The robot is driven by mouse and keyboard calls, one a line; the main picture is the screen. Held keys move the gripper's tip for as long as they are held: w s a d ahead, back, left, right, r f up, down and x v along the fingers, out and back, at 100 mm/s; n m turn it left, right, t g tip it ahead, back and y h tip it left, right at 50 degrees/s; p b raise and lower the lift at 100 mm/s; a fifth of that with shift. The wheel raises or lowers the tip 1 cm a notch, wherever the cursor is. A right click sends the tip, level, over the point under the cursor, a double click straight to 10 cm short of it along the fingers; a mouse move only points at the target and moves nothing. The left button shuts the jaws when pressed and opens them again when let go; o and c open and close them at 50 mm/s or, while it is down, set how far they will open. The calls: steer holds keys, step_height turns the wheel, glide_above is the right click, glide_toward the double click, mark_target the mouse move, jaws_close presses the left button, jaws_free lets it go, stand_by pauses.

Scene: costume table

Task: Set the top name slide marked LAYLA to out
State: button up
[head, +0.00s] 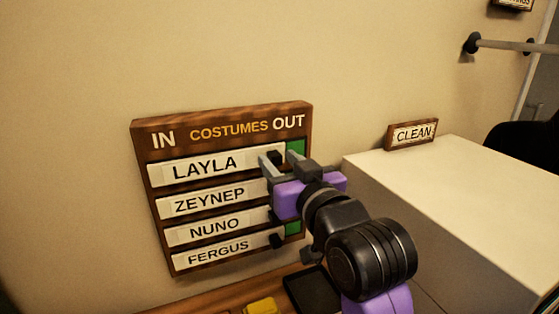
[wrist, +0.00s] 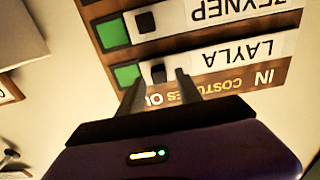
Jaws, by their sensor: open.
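The brown costumes board (head: 140,133) hangs on the wall, with IN at left and OUT at right. The top white slide marked LAYLA (head: 205,167) sits toward IN, with a green patch (head: 296,148) bare at its OUT end. Its dark knob (head: 275,156) is at the slide's right end. In the wrist view the board is upside down, and the knob (wrist: 158,72) shows between the fingertips. My gripper (head: 279,154) is open, with one finger on each side of the knob. I cannot tell whether either finger touches it.
The ZEYNEP (head: 210,199), NUNO (head: 215,228) and FERGUS (head: 218,252) slides lie below, close under my gripper. A pale box-like surface (head: 460,190) with a CLEAN sign (head: 411,134) stands at right. A dark tray (head: 312,290) and a yellow item (head: 260,306) lie below the board.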

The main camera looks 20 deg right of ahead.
steer(key=shift+w, duration=0.35)
jaws_close()
stand_by(1.2)
